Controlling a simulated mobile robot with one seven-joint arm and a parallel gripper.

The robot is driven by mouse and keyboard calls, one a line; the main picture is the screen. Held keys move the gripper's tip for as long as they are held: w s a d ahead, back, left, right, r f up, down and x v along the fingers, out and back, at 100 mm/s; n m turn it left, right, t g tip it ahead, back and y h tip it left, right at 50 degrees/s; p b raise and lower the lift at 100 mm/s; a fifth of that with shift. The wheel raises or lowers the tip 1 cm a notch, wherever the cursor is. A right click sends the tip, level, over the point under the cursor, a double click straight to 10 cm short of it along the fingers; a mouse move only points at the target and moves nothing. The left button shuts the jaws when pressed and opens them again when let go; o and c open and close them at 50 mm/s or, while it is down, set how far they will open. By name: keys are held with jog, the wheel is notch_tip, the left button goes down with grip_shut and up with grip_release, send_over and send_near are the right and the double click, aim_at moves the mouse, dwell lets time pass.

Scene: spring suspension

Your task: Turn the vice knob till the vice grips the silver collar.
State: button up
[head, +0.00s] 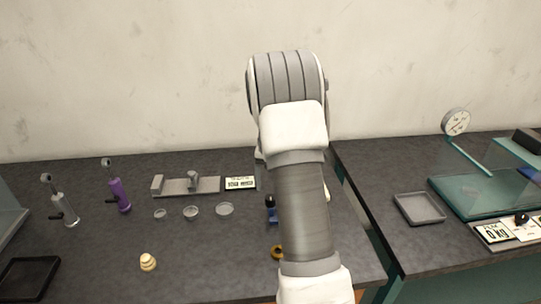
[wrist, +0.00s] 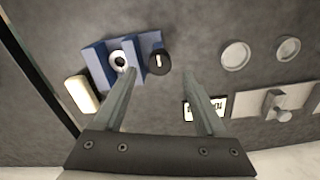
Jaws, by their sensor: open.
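The blue vice (wrist: 97,58) is in the upper left of the wrist view. The silver collar (wrist: 118,57) shows as a bright ring between its blue jaws; I cannot tell whether both jaws touch it. The black vice knob (wrist: 159,63), with a white mark on top, is at the vice's right side. My gripper (wrist: 160,73) is open and empty, its fingers pointing towards the vice, with the knob in the picture between the fingertips. The height between fingertips and knob is unclear. In the head view my arm hides the gripper and most of the vice (head: 271,214).
A cream block (wrist: 81,94) lies beside the vice. Several round dishes (head: 190,212), a grey fixture (head: 206,185) and a label card (head: 240,183) stand left of my arm. A brass ring (head: 277,252) lies near the front. A second bench with a grey tray (head: 419,208) is right.

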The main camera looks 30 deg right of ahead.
notch_tip(320, 180, up, 14)
jog(key=shift+f+p, duration=0.2)
jog(key=shift+p, duration=0.15)
jog(key=s+a+r+n+t, duration=0.1)
jog(key=s+a+r+n, duration=0.1)
jog(key=s+a+r, duration=0.4)
jog(key=s+a+r+n+t, duration=0.2)
jog(key=s+a+r, duration=0.15)
jog(key=a, duration=0.45)
jog(key=s+a+f+n+t, duration=0.1)
jog(key=s+a+n, duration=0.1)
jog(key=s+a, duration=0.3)
jog(key=s+a+f+n+t, duration=0.1)
jog(key=s+a, duration=0.3)
jog(key=s, duration=0.7)
jog(key=shift+a+f+n+t, duration=0.3)
jog(key=shift+a+f+n, duration=0.1)
jog(key=shift+f+n, duration=0.1)
